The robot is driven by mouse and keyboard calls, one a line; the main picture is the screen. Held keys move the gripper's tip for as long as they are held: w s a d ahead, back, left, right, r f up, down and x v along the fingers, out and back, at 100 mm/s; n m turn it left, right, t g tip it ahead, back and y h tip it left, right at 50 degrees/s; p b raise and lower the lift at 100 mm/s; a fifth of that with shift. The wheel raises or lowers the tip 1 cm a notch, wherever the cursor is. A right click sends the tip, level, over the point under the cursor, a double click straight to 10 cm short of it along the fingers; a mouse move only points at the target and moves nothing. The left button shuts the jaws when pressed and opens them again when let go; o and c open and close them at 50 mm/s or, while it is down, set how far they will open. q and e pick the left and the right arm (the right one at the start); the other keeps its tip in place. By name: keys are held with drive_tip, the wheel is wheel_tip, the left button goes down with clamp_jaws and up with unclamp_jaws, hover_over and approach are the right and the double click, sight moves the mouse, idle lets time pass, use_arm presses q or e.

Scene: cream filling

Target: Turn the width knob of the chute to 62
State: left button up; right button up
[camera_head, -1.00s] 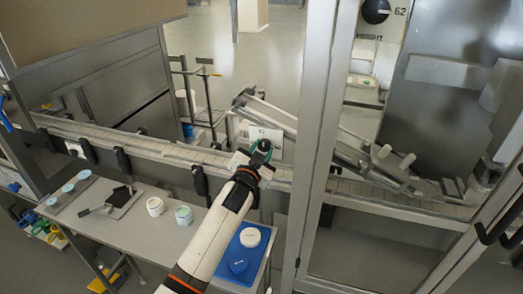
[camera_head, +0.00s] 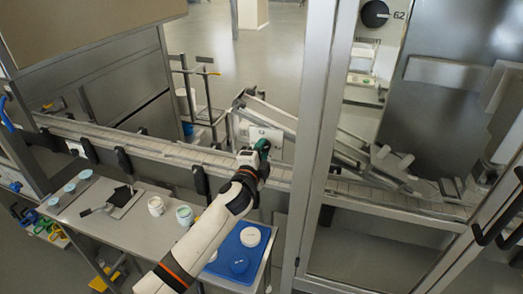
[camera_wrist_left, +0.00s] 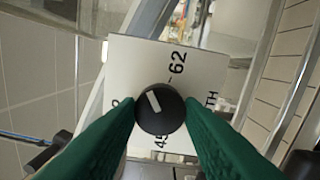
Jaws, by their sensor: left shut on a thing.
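The width knob (camera_wrist_left: 160,108) is round and black with a white pointer mark. It sits on a white dial plate (camera_wrist_left: 124,62), which also shows in the head view (camera_head: 277,138). The plate reads 62 at its upper right and 45 at the bottom in the left wrist view; the letters "TH" show at right, and a number at left is partly hidden. The pointer mark points up and left, to the left of the 62. My left gripper (camera_head: 262,146) is shut on the knob, a green finger on each side (camera_wrist_left: 160,112). My right gripper is not in view.
The chute (camera_head: 350,155) slopes down to the right behind a metal post (camera_head: 318,140). A conveyor (camera_head: 185,155) runs below the dial. Another black knob (camera_head: 375,13) reading 62 is at the top right. Jars (camera_head: 184,215) and a blue tray (camera_head: 226,246) stand on the side table (camera_head: 125,222).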

use_arm(q)
drive_tip(key=m+p, duration=0.2)
drive_tip(key=m, duration=0.6)
drive_tip(key=shift+m, duration=0.3)
drive_tip(key=shift+f, duration=0.1)
idle(0.4)
drive_tip(key=o, duration=1)
drive_tip(key=shift+s+a, duration=0.1)
drive_tip(key=v, duration=1.2)
drive_tip(key=shift+b, duration=0.3)
